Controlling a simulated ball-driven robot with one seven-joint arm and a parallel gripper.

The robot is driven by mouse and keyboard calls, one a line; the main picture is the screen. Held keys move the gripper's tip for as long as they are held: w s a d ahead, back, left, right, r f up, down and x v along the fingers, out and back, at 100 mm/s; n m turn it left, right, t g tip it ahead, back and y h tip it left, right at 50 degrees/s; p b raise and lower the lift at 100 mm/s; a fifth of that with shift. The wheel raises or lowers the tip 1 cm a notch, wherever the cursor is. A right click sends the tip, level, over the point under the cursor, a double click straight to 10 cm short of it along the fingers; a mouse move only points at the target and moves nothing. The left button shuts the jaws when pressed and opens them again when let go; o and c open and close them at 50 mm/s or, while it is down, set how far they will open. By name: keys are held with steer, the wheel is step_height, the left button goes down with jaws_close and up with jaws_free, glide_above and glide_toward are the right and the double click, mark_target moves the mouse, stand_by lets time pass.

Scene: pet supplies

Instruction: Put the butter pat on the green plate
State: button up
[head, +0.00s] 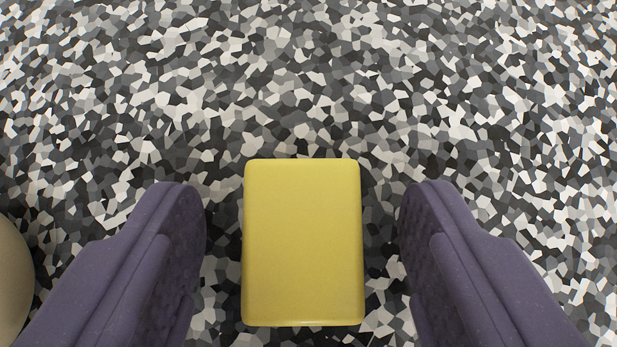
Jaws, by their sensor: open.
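The butter pat (303,243) is a yellow block with rounded corners. It lies on the speckled surface in the lower middle of the head view. My gripper (303,225) is open, with one purple finger to the left of the butter pat and one to the right. A gap shows between each finger and the butter pat, so neither touches it. The green plate is not in view.
The surface (300,80) has a black, grey and white chip pattern and is clear beyond the butter pat. A rounded beige thing (12,285) is cut off at the left edge, beside my left finger.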

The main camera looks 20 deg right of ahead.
steer(key=c, duration=1.1)
steer(key=shift+r, duration=0.2)
